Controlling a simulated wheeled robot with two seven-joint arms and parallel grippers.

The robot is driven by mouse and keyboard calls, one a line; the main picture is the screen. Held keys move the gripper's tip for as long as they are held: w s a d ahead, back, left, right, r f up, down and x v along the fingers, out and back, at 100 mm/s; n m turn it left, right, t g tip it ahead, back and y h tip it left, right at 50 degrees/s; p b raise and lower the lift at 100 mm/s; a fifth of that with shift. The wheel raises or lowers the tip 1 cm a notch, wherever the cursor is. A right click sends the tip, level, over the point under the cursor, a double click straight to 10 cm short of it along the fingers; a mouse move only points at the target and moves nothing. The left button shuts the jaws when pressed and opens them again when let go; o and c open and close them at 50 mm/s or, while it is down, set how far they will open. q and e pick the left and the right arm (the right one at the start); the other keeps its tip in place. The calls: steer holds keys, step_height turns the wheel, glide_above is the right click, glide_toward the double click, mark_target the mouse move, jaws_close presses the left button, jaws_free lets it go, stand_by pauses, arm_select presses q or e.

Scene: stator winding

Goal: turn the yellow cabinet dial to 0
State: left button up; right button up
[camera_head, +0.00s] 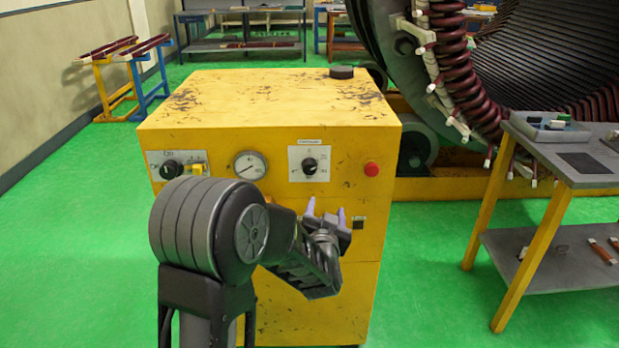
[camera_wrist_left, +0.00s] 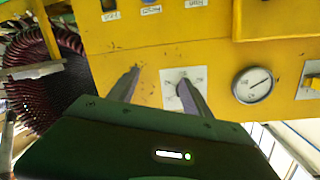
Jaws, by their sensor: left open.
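The yellow cabinet (camera_head: 228,210) faces me in the head view. Its black dial (camera_head: 310,166) sits on a white marked plate, right of a round gauge (camera_head: 250,165). I cannot read clearly where the dial points. My left gripper (camera_head: 326,208) is open and empty, below the dial and in front of the cabinet. In the left wrist view the picture is turned over; the open fingers of the left gripper (camera_wrist_left: 160,80) point at the panel. One finger overlaps the dial's white plate (camera_wrist_left: 170,76) and hides part of the dial. My right gripper is not in view.
A red button (camera_head: 371,169) is right of the dial, and another black knob (camera_head: 172,169) with a yellow switch (camera_head: 198,169) is at the panel's left. A black puck-like object (camera_head: 341,72) lies on the cabinet top. A grey table (camera_head: 540,160) stands at the right.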

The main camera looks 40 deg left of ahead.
mark_target(310, 171)
arm_select(q)
steer(key=s+a+r+n+y, duration=0.1)
steer(key=a+r+y, duration=0.1)
steer(key=a+r, duration=0.2)
steer(key=shift+r, duration=0.85)
steer(key=shift+x, duration=3.9)
steer(key=shift+r, duration=0.15)
jaws_close()
